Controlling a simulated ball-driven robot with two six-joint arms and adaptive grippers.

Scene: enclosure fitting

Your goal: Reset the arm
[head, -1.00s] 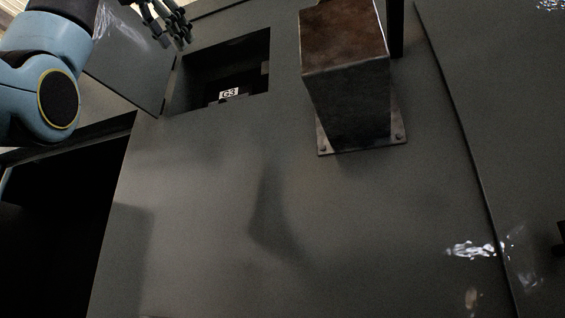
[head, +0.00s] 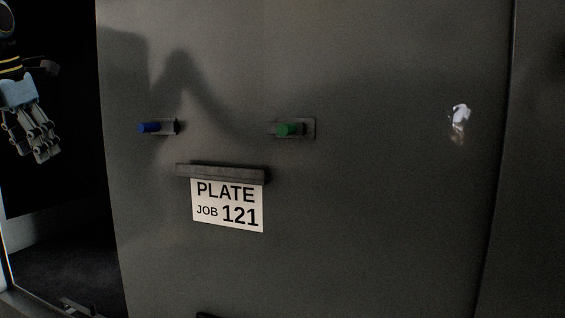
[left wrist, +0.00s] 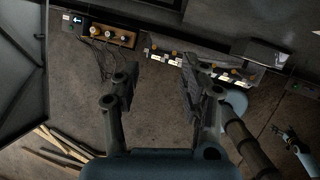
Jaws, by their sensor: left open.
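My left gripper (head: 42,157) hangs at the far left of the head view, pointing down, in front of a dark opening beside the grey panel. In the left wrist view its two fingers (left wrist: 160,85) are spread apart with nothing between them. Floor and a low strip of fittings show beyond the fingers.
A grey panel (head: 370,220) fills most of the head view. Long rods (left wrist: 62,145) lie on the floor.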

